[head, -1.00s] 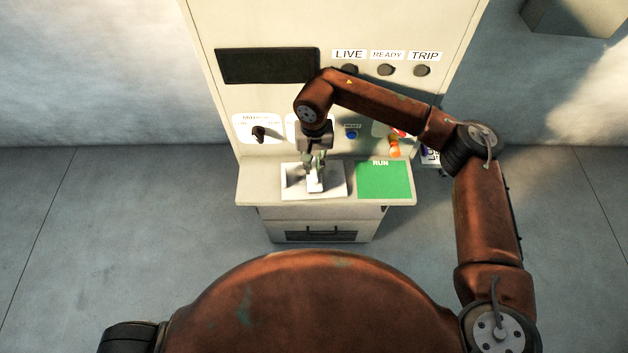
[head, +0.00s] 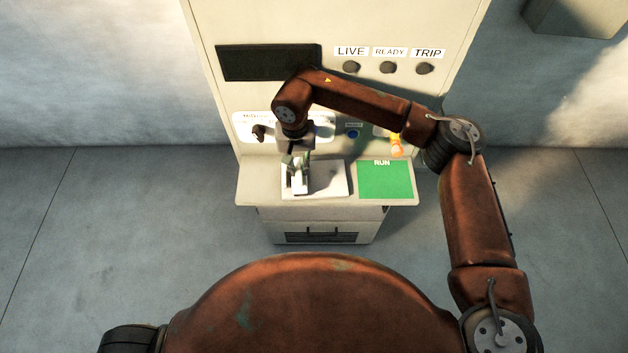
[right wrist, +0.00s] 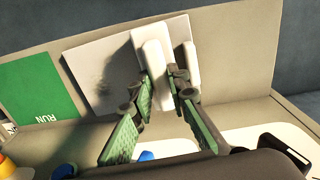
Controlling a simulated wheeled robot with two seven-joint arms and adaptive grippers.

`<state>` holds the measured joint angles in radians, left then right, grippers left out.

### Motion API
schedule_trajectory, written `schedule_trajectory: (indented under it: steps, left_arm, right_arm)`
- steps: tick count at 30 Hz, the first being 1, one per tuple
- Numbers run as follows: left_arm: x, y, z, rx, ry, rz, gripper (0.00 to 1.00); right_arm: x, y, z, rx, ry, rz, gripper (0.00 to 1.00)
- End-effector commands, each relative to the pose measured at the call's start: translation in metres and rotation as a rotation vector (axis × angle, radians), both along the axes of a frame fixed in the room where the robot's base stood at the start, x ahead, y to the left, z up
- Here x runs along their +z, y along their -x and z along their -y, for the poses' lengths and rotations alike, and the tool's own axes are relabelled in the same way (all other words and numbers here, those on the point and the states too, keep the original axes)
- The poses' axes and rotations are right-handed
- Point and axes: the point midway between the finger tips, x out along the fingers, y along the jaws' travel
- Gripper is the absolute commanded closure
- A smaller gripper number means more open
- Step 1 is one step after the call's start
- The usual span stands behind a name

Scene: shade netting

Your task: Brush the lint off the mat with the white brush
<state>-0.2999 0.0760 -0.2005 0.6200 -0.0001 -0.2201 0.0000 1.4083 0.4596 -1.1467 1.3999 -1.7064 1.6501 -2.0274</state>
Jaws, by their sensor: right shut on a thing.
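The pale mat (head: 329,180) lies flat on the shelf of the panel, left of the green RUN area. It also shows in the right wrist view (right wrist: 88,62). My right gripper (head: 297,166) points down over the mat's left part. It is shut on the white brush (head: 299,186), seen between its fingers in the right wrist view (right wrist: 153,60). I cannot tell whether the brush touches the mat. A dark patch on the mat looks like shadow; no lint can be made out. My left gripper is not in view.
The shelf (head: 390,202) has a green RUN area (head: 384,180) at right. Behind it the panel carries a black knob (head: 259,133), a blue button (head: 352,134), an orange knob (head: 397,150) and a dark screen (head: 265,63). A drawer handle (head: 322,231) is below.

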Motion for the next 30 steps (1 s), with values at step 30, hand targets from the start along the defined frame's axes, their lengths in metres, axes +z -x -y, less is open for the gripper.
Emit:
schedule_trajectory:
  steps: [30]
  left_arm:
    - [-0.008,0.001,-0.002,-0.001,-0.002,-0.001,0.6]
  right_arm:
    - [0.0,-0.007,0.062,-0.011,-0.001,0.0,1.0]
